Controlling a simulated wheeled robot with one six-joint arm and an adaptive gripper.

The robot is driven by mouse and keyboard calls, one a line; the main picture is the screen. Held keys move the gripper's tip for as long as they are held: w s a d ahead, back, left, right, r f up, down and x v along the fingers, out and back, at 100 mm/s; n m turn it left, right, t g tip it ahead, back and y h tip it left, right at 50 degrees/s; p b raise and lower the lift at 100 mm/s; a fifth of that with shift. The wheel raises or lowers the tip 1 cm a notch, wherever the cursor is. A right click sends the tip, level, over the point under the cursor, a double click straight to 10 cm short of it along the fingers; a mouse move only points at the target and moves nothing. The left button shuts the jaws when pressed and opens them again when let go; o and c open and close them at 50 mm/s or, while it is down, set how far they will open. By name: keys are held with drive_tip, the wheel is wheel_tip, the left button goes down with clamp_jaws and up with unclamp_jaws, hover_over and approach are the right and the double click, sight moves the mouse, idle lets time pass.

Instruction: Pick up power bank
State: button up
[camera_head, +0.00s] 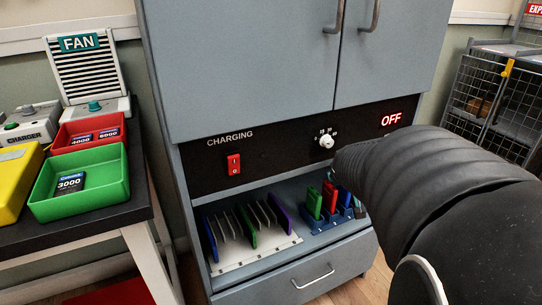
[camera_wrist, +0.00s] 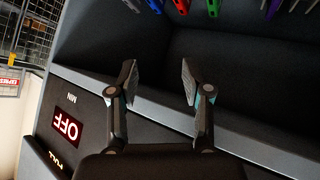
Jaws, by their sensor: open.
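No item is clearly marked as the power bank. A dark flat block labelled 3000 (camera_head: 70,181) lies in the green bin (camera_head: 105,191) at left, and two similar blocks (camera_head: 95,136) lie in the red bin (camera_head: 66,130). Upright green (camera_head: 314,203) and red (camera_head: 329,197) items stand in a blue holder (camera_head: 318,224) on the cabinet shelf. In the wrist view my gripper (camera_wrist: 159,82) is open and empty, beside the cabinet's OFF panel. The tips of coloured items show at its top edge, apart from the fingers. In the head view my arm hides the gripper.
The charging cabinet (camera_head: 240,75) has a red switch (camera_head: 234,164), a knob (camera_head: 326,141) and an OFF display (camera_head: 391,119). A white rack (camera_head: 262,258) with several upright plates stands on its shelf. A wire cage (camera_head: 490,100) stands at right.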

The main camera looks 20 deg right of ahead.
sight(343, 195)
drive_tip(key=w+d+f+n+t+y+b, duration=0.2)
drive_tip(key=w+d+f+t, duration=0.1)
drive_tip(key=d+f, duration=0.9)
drive_tip(key=shift+w+a+f+n+t+y+b, duration=0.1)
drive_tip(key=shift+w+f+n+t+y+b, duration=0.2)
drive_tip(key=shift+w+f+y, duration=1.2)
drive_tip(key=shift+w+a+f+n+t+y+b, duration=0.15)
drive_tip(key=shift+w+f+t+b, duration=0.4)
drive_tip(key=shift+w, duration=1.9)
drive_tip(key=shift+w+d+f+n+t+y+b, duration=0.2)
drive_tip(key=shift+w+f+y, duration=0.85)
drive_tip(key=shift+w, duration=0.95)
drive_tip(key=shift+a+f, duration=0.15)
drive_tip(key=shift+f, duration=0.05)
drive_tip(key=shift+c, duration=0.3)
clamp_jaws()
